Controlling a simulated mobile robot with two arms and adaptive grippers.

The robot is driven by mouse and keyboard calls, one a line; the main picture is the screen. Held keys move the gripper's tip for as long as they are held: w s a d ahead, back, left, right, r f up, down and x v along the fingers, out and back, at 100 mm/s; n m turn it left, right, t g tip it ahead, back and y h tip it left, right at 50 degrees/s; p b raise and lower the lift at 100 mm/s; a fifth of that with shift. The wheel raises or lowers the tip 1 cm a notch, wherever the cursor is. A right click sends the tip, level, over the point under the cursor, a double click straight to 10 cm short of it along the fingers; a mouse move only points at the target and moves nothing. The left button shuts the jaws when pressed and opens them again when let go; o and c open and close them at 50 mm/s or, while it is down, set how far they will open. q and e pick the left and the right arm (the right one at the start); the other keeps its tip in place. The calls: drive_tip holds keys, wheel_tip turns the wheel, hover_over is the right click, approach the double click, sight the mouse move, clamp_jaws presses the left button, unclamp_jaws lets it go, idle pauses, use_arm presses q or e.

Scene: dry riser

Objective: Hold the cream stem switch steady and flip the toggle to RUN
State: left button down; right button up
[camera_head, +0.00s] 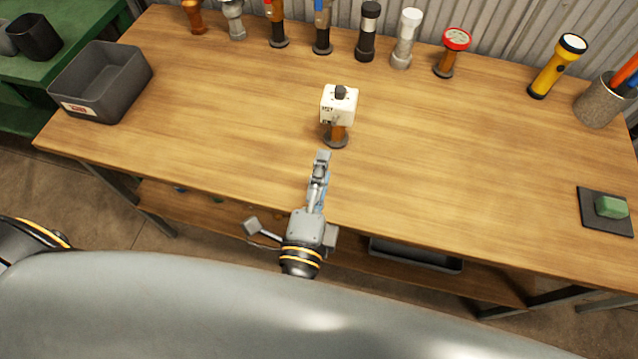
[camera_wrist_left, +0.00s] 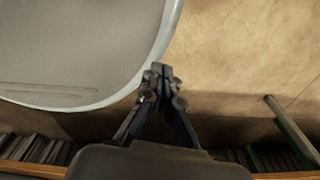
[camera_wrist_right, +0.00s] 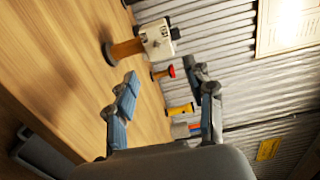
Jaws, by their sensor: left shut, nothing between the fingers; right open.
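The cream stem switch (camera_head: 339,104) stands upright on the table, a cream box with a dark toggle (camera_head: 340,91) on top, an orange-brown stem and a dark round base. It also shows in the right wrist view (camera_wrist_right: 157,40), beyond the fingers. I cannot read which way the toggle points. My right gripper (camera_head: 321,160) is just in front of the switch, apart from it. In the right wrist view its fingers (camera_wrist_right: 163,82) are spread with nothing between them. My left gripper (camera_wrist_left: 158,75) shows in the left wrist view, shut and empty, over the floor, away from the switch.
Several stem fittings line the back of the table, among them a red-topped one (camera_head: 456,40). A yellow flashlight (camera_head: 556,68) and a pen cup (camera_head: 601,104) stand right. A grey bin (camera_head: 104,88) is left; a green block (camera_head: 611,207) lies right. The table around the switch is clear.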

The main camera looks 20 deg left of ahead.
drive_tip(key=w, duration=0.2)
drive_tip(key=shift+w+a, duration=0.1)
drive_tip(key=shift+w, duration=0.3)
use_arm(q)
drive_tip(key=c, duration=2.1)
unclamp_jaws()
